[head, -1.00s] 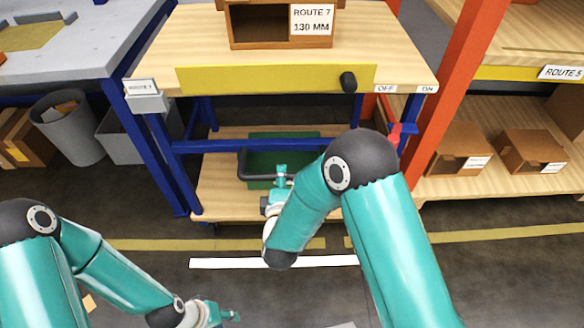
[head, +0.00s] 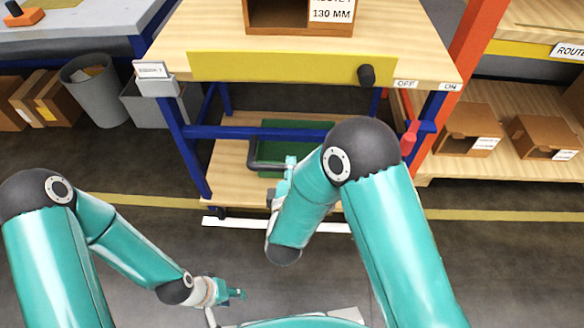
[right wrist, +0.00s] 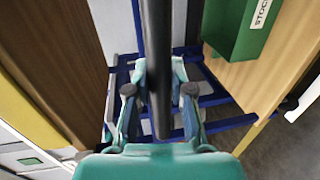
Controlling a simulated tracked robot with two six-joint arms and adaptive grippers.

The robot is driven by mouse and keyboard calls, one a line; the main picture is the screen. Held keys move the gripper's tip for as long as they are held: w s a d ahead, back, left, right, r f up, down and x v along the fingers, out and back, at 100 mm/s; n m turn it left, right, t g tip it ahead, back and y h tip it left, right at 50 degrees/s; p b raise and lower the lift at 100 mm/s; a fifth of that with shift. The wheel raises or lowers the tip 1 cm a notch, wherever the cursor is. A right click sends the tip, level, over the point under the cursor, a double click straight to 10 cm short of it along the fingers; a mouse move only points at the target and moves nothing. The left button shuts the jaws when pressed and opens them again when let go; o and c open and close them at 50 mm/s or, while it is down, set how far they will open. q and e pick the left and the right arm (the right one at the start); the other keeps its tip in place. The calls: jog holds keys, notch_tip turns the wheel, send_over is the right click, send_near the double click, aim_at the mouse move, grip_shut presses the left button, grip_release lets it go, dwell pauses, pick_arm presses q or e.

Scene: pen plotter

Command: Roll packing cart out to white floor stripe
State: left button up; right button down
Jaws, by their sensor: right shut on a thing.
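The packing cart (head: 322,65) has a wooden top, a yellow front panel and a blue frame. Its lower shelf (head: 229,167) holds a green bin (head: 305,137). A dark handle bar (head: 256,150) shows in front of the bin. My right gripper (head: 291,163) is shut on this bar; in the right wrist view the dark bar (right wrist: 156,45) runs between its fingers (right wrist: 160,85). The white floor stripe (head: 232,222) lies just at the cart's front lower edge, partly hidden by my right arm. My left gripper (head: 240,294) is low over the floor, away from the cart; its jaws are too small to judge.
A yellow floor line (head: 150,200) crosses near the cart's front. A grey waste bin (head: 97,90) and boxes stand left. An orange post (head: 450,85) and shelving with brown boxes (head: 470,130) stand right. A black knob (head: 366,75) and red lever (head: 409,138) are on the cart.

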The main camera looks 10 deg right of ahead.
jog(key=c, duration=1.2)
grip_release()
jog(key=shift+s+a+f, duration=0.25)
jog(key=shift+a+f, duration=0.05)
jog(key=shift+a, duration=0.05)
jog(key=shift+o, duration=0.9)
jog(key=shift+w+d+r, duration=0.1)
jog(key=shift+d, duration=0.1)
jog(key=v, duration=0.7)
jog(key=shift+s, duration=0.25)
